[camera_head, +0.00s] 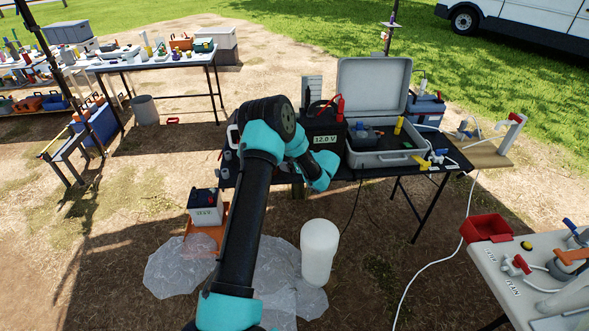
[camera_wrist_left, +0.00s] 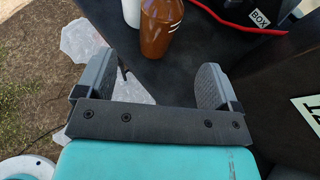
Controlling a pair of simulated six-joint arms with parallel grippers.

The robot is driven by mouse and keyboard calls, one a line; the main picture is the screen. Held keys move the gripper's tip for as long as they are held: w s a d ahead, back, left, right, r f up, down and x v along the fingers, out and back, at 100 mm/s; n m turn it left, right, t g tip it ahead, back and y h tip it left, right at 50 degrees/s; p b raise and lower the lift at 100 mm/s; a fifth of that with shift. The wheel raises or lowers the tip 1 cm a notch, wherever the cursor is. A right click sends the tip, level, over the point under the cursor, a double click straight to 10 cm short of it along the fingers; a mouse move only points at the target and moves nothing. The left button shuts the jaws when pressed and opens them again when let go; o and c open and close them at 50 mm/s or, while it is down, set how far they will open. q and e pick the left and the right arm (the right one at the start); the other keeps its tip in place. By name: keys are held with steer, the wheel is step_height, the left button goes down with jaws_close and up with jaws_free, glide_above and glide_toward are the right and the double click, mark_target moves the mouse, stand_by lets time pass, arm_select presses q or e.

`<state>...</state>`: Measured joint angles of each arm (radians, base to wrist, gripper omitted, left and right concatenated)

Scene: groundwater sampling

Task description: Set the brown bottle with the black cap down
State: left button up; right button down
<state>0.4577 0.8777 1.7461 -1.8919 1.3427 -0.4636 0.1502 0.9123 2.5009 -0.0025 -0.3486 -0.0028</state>
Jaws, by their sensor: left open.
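The brown bottle (camera_wrist_left: 160,38) shows at the top of the left wrist view, ahead of my open left gripper (camera_wrist_left: 158,68). It appears to rest on the black table (camera_wrist_left: 150,75). Its cap cannot be made out. The two grey fingers are wide apart, one to each side of the space before the bottle, with a visible gap to it. In the head view my left arm reaches over the black table (camera_head: 365,172); its fingers and the bottle are hidden behind the arm. My right gripper is not in view.
A white bottle (camera_wrist_left: 132,12) stands close beside the brown one. A black battery (camera_head: 323,128) labelled 12.0 V and an open grey case (camera_head: 374,85) stand on the table. A white cylinder (camera_head: 319,250) and plastic sheeting (camera_head: 178,268) are on the ground in front.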

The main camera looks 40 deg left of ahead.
arm_select(q)
steer(key=s+d+f+n+g+h, duration=0.1)
steer(key=s+d+f+h, duration=0.35)
steer(key=d, duration=0.25)
steer(key=s+d+f+n+h, duration=0.2)
steer(key=s+d+f+h, duration=0.1)
steer(key=d+f, duration=0.25)
steer(key=s+d+f+n+g+h, duration=0.1)
steer(key=s+d+f+h, duration=0.3)
steer(key=d, duration=0.4)
steer(key=s+d+n+t+h, duration=0.2)
steer(key=s+d+n, duration=0.5)
steer(key=d, duration=0.3)
steer(key=s+d+f+n+t+h, duration=0.1)
steer(key=s+d+n+h, duration=0.2)
steer(key=s+d+n, duration=0.4)
steer(key=d+n, duration=0.1)
steer(key=d, duration=0.2)
steer(key=shift+s+t+h, duration=0.2)
steer(key=shift+t+h, duration=0.15)
steer(key=shift+t, duration=0.05)
steer(key=shift+f, duration=0.1)
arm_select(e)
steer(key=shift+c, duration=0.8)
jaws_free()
